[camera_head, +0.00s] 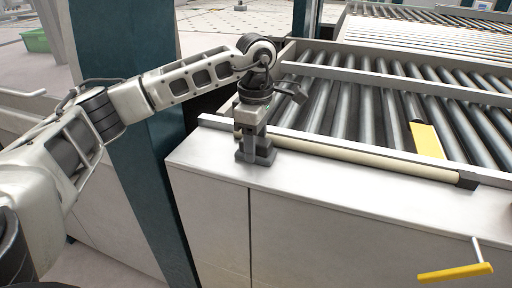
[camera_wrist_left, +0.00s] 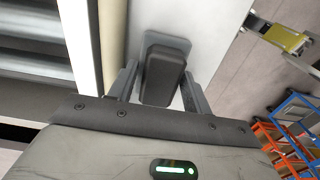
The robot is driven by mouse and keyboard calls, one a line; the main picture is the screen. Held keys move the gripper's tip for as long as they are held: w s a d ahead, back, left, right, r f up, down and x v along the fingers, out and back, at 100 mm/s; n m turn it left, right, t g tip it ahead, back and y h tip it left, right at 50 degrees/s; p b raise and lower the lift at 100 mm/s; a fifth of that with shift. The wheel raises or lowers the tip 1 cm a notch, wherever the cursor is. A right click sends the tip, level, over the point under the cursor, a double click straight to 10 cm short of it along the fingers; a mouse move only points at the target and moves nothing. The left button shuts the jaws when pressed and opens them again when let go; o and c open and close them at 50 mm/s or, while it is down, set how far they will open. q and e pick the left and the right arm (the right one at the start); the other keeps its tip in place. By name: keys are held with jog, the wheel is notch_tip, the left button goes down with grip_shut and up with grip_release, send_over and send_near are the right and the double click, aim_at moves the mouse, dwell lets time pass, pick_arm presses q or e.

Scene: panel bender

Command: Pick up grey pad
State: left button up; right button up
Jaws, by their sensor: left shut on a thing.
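The grey pad (camera_head: 250,157) is a small dark block on a flat grey base, on the white ledge at the front of the roller table. In the left wrist view the pad (camera_wrist_left: 163,68) sits between the two fingers. My left gripper (camera_head: 255,146) points down over the pad and is shut on it. The pad looks to be at the ledge surface; I cannot tell whether it is clear of it. My right gripper is in neither view.
The roller conveyor (camera_head: 330,100) lies behind the ledge, with a cream bar (camera_head: 360,158) along its front. A yellow strip (camera_head: 427,140) lies over the rollers. A yellow handle (camera_head: 455,272) sticks out at the lower right. The ledge (camera_head: 340,178) is clear right of the pad. A teal post (camera_head: 130,110) stands left.

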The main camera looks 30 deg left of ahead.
pick_arm(q)
jog(key=shift+r, duration=0.15)
jog(key=shift+r, duration=0.3)
notch_tip(320, 180, up, 2)
jog(key=shift+r, duration=0.1)
jog(key=s+d+r, duration=0.9)
jog(key=d+r, duration=0.1)
jog(key=shift+d+b, duration=0.3)
jog(key=shift+d, duration=0.1)
